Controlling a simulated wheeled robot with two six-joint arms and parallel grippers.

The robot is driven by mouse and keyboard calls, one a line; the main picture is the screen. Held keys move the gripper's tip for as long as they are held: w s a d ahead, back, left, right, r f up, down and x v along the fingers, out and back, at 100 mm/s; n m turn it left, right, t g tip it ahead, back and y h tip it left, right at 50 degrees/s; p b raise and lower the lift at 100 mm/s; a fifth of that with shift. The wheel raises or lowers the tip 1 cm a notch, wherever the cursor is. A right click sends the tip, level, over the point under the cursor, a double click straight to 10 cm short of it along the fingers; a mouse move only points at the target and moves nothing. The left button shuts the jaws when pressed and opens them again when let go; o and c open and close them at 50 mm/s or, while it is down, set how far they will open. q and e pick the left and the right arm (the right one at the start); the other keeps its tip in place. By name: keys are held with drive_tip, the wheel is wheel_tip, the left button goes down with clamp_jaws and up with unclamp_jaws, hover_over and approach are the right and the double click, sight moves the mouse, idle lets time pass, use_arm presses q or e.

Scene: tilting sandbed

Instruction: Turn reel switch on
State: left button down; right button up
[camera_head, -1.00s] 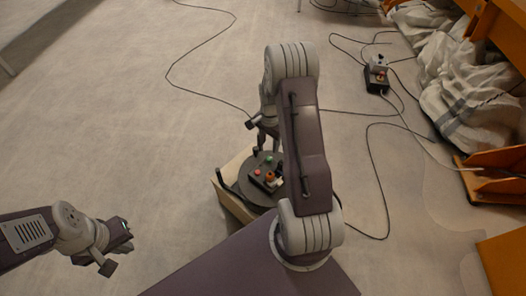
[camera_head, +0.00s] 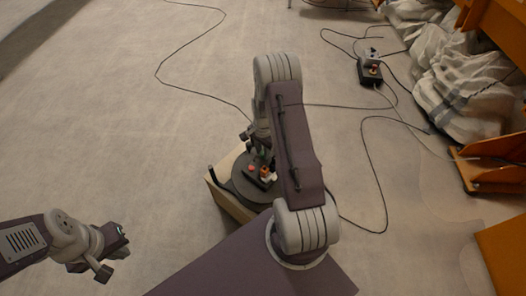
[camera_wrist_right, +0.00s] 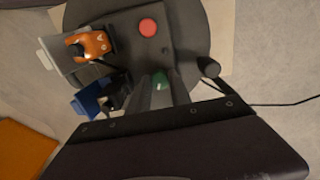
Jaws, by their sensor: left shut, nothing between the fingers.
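The reel (camera_head: 240,188) is a dark round disc lying on a pale wooden block. A black switch box on it carries a red button (camera_wrist_right: 147,27), a green button (camera_wrist_right: 160,83), an orange plug (camera_wrist_right: 93,45) and a blue socket part (camera_wrist_right: 90,103). My right gripper (camera_head: 258,155) points down at the box, and its arm hides part of the reel. In the right wrist view the right gripper (camera_wrist_right: 161,92) is at the green button, which shows between its fingers; contact is unclear. My left gripper (camera_head: 117,252) is shut and empty, well left of the reel.
A black cable runs over the pale floor past the reel. A small power box (camera_head: 370,70) with cables stands at the upper right. White sacks (camera_head: 455,85) and orange panels (camera_head: 495,165) line the right side. The floor left of the reel is clear.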

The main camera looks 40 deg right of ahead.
clamp_jaws()
drive_tip(key=shift+r+m+p, duration=0.15)
drive_tip(key=shift+m+p, duration=0.65)
drive_tip(key=shift+m, duration=0.2)
drive_tip(key=m+p, duration=0.2)
drive_tip(key=m, duration=0.1)
drive_tip(key=shift+m, duration=0.3)
drive_tip(key=m+p, duration=0.1)
drive_tip(key=m, duration=0.2)
drive_tip(key=shift+m+p, duration=0.65)
drive_tip(key=shift+m, duration=0.95)
drive_tip(key=o, duration=1)
unclamp_jaws()
